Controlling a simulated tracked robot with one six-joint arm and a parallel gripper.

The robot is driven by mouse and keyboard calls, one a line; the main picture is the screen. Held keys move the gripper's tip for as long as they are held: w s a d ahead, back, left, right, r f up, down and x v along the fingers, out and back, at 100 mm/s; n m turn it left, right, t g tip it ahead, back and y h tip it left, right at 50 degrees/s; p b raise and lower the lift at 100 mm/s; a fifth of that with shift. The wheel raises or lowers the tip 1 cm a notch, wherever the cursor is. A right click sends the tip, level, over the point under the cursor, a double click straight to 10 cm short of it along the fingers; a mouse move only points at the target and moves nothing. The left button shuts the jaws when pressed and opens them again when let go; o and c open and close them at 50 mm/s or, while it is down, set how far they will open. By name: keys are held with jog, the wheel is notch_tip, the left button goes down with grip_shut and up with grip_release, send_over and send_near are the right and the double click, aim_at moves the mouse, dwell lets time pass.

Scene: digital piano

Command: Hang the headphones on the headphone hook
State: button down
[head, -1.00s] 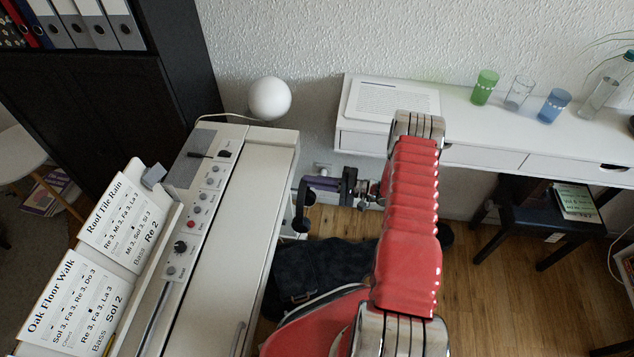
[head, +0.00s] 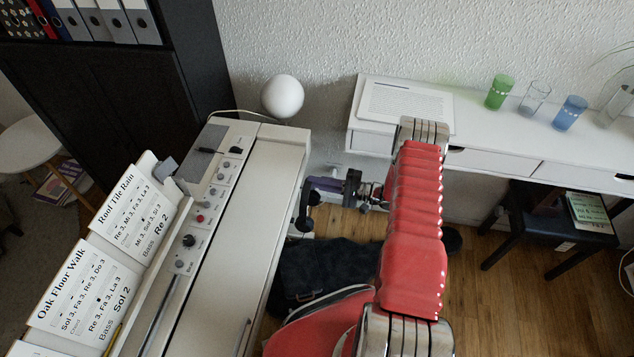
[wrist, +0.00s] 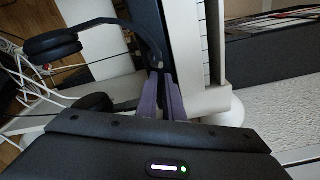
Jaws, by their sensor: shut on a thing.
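My gripper (head: 318,184) has purple fingers, which also show in the wrist view (wrist: 168,95). They are shut on the black headphones (head: 302,222) at the headband (wrist: 147,40). The headphones hang beside the right side of the white digital piano (head: 262,190), below its top. In the wrist view one ear cup (wrist: 52,47) is at upper left and the other (wrist: 94,103) is lower, near my gripper. The piano's white case and keys (wrist: 207,50) lie just right of the fingers. I cannot make out the headphone hook in either view.
A white ball lamp (head: 282,96) stands at the piano's far end. A white wall desk (head: 480,130) with glasses is at the right. A dark bag (head: 325,268) lies on the floor below. White cables (wrist: 30,75) hang near the headphones in the wrist view.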

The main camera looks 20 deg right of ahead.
dwell(0.5)
jog(key=c, duration=1.8)
grip_release()
jog(key=shift+v, duration=2.55)
jog(key=shift+d, duration=0.1)
jog(key=v, duration=1.3)
jog(key=shift+s+d, duration=0.15)
jog(key=shift+d, duration=0.1)
